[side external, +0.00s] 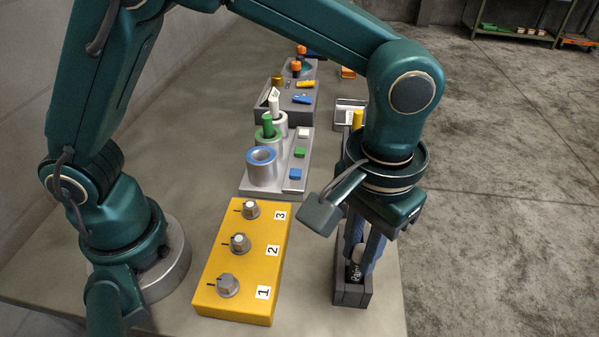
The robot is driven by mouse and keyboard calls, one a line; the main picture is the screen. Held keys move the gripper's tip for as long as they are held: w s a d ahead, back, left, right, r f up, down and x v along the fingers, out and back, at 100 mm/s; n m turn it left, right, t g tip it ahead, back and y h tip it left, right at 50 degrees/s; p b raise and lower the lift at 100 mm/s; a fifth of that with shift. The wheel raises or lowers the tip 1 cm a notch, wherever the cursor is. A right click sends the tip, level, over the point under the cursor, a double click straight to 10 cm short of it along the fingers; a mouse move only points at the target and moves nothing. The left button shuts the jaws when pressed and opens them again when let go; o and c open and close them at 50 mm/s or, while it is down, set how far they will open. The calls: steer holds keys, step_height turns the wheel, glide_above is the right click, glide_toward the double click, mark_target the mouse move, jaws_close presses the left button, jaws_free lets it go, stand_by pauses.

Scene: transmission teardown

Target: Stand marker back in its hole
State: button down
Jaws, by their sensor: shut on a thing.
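My gripper (362,258) points down at the right front of the table, its blue fingers shut on the marker (357,256). The marker shows as a pale, upright piece between the fingers, with dark and white lettering just below it. A dark block (350,297) stands directly under the fingers, and the marker's lower end is at the block. The fingers and my wrist cover much of both, so I cannot tell whether the marker is in the block's hole or just over it.
A yellow box (240,262) with three knobs stands to the left. Behind it, a grey fixture (285,180) holds rings in blue, green and white. Farther back are a dark tray (290,112) and a yellow cylinder (358,118). The table's right edge is close to the block.

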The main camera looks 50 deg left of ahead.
steer(key=c, duration=0.8)
jaws_free()
steer(key=shift+f, duration=0.1)
step_height(320, 180, up, 12)
steer(key=s+a+r+t+h, duration=0.1)
steer(key=a+r+t, duration=0.15)
steer(key=a, duration=0.85)
steer(key=s+a+f+t, duration=0.1)
steer(key=s+a+f, duration=0.1)
steer(key=s+a+f+t, duration=0.1)
steer(key=s+a+f, duration=0.1)
steer(key=a, duration=0.1)
steer(key=s+a+f+t+y, duration=0.1)
steer(key=a+f, duration=0.1)
steer(key=shift+s+a+f, duration=0.3)
steer(key=shift+s, duration=0.1)
